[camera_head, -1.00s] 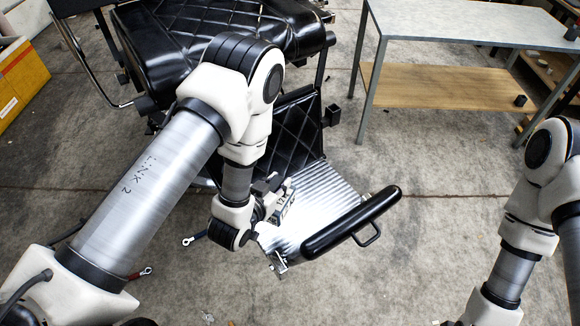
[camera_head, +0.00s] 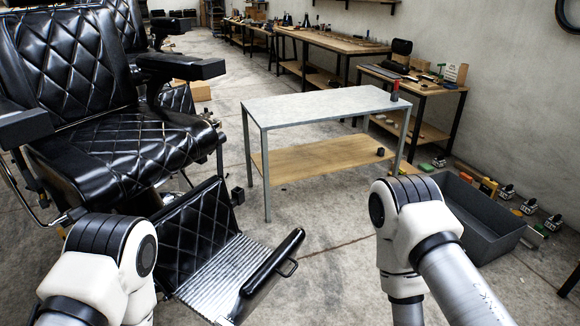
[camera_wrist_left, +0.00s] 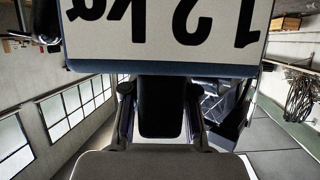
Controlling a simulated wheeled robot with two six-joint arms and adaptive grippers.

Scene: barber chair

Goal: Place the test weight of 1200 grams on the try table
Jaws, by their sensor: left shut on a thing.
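The test weight (camera_wrist_left: 165,40) fills the top of the left wrist view. It has a white label with a dark border, reading upside down as about "1.2 kg". My left gripper (camera_wrist_left: 160,90) is shut on it; the fingers lie just below the label in that view. In the head view the left gripper and weight are out of sight; only my left arm shows at the lower left. A table with a grey top (camera_head: 310,104) and wooden lower shelf stands ahead at centre, probably the try table. My right gripper is not in view.
A black barber chair (camera_head: 125,150) with a ribbed metal footrest (camera_head: 215,270) stands at left. A red and dark item (camera_head: 395,90) is on the table's right end, and a small dark thing (camera_head: 380,152) on its shelf. A grey crate (camera_head: 500,248) is at right. Most of the tabletop is bare.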

